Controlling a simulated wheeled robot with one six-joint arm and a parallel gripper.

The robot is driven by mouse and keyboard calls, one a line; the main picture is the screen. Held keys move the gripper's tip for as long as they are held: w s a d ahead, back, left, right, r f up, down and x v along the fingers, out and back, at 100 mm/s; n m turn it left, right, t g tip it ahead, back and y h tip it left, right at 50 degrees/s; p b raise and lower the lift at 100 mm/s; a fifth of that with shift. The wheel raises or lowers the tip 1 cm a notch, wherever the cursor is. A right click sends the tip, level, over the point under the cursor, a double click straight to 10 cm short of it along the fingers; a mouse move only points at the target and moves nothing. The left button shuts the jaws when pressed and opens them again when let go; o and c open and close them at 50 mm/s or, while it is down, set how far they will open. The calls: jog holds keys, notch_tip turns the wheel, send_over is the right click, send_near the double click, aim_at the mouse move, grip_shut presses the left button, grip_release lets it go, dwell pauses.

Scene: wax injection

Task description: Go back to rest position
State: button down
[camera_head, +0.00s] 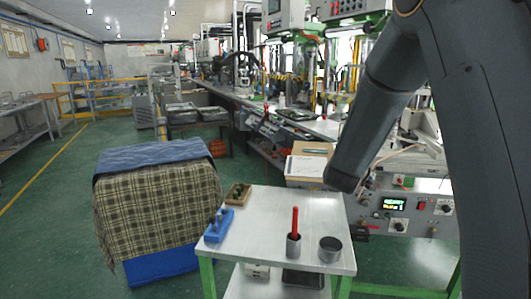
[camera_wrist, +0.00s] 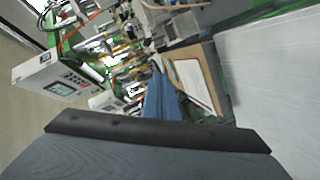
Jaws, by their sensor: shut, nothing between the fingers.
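My gripper (camera_wrist: 158,76) shows in the wrist view as narrow blue-grey fingers beyond a dark body along the bottom edge. The fingers lie together with nothing between them. They point towards the machines, beside a cardboard box. In the head view my dark grey arm comes down from the upper right and ends above the back right of the small metal table (camera_head: 270,225). The gripper itself cannot be made out there.
On the table are a blue holder (camera_head: 219,224), a small wooden tray (camera_head: 238,193), a cup (camera_head: 293,246) with a red-handled tool (camera_head: 295,222) and a dark bowl (camera_head: 330,248). A checkered cloth stack (camera_head: 160,205) stands left. A control panel (camera_head: 400,208) is right. Green floor is clear further left.

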jog(key=s+a+f+m+g+y, duration=0.2)
jog(key=s+f+m+g, duration=0.15)
jog(key=s, duration=0.85)
jog(key=s+a+f+m+g+y, duration=0.15)
jog(key=s+f+g, duration=0.25)
jog(key=s, duration=0.8)
jog(key=s+a+f+m+g+y, duration=0.1)
jog(key=s+a+f+m+g, duration=0.25)
jog(key=s, duration=0.95)
notch_tip(320, 180, down, 9)
jog(key=s+g+b, duration=0.2)
jog(key=g+b, duration=0.1)
jog(key=b, duration=0.5)
jog(key=shift+s+b, duration=0.25)
jog(key=shift+b, duration=0.1)
